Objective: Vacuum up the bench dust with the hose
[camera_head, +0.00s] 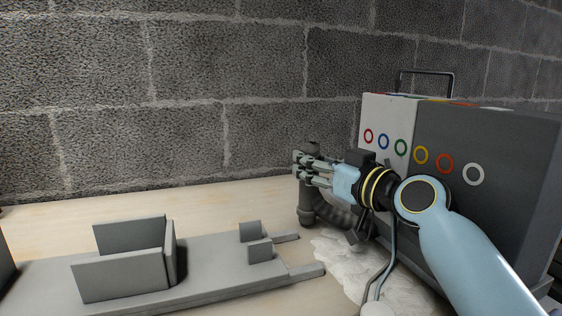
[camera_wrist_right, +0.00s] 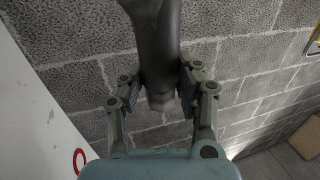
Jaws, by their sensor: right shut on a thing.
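The dark grey hose end (camera_head: 306,208) stands roughly upright over the bench, beside the pale patch. My right gripper (camera_head: 310,170) is shut around its upper part. In the right wrist view, the fingers of the right gripper (camera_wrist_right: 159,78) close on both sides of the dark hose end (camera_wrist_right: 157,45). A ribbed hose part (camera_head: 335,215) curves away to the right, partly hidden behind my arm. A pale, lumpy dust patch (camera_head: 340,258) lies on the wooden bench (camera_head: 215,202) below and right of the hose end. My left gripper is out of view.
A white and dark grey case (camera_head: 510,160) with coloured rings and a top handle stands at the right. A grey fixture (camera_head: 205,278) with upright plates lies at the front left. A block wall (camera_head: 190,90) closes the back. Bare bench shows between wall and fixture.

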